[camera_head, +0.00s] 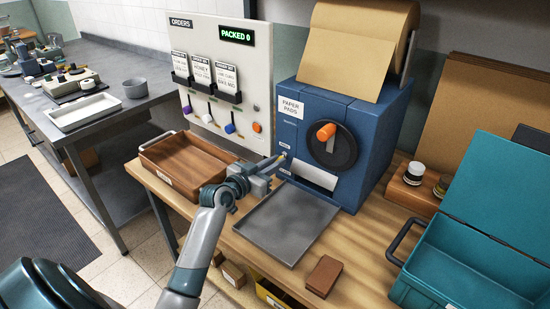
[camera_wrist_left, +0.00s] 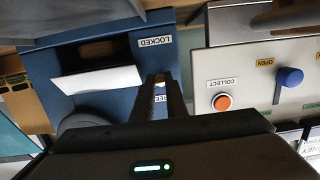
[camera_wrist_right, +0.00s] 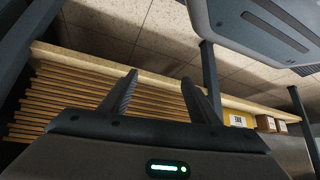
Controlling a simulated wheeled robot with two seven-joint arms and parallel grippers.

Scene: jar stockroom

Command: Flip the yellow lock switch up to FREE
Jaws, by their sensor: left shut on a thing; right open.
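The blue paper pads machine (camera_head: 318,130) stands on the wooden bench. My left gripper (camera_head: 281,158) reaches its front face at the lower left, beside small white labels. The left wrist view is upside down and shows the LOCKED label (camera_wrist_left: 155,41) and part of the FREE label (camera_wrist_left: 161,99). A small pale yellow bit of the lock switch (camera_wrist_left: 160,83) shows between my left fingertips (camera_wrist_left: 160,86), which are shut on it. The fingers hide most of the switch, so its exact position is unclear. My right gripper (camera_wrist_right: 160,88) is open and empty, outside the head view.
A grey metal tray (camera_head: 285,225) lies in front of the machine. A wooden tray (camera_head: 185,165) stands left, below the orders board (camera_head: 210,75). A teal box (camera_head: 465,265) and a brown block (camera_head: 323,276) are at the right. Stacked boards (camera_wrist_right: 65,95) show near my right gripper.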

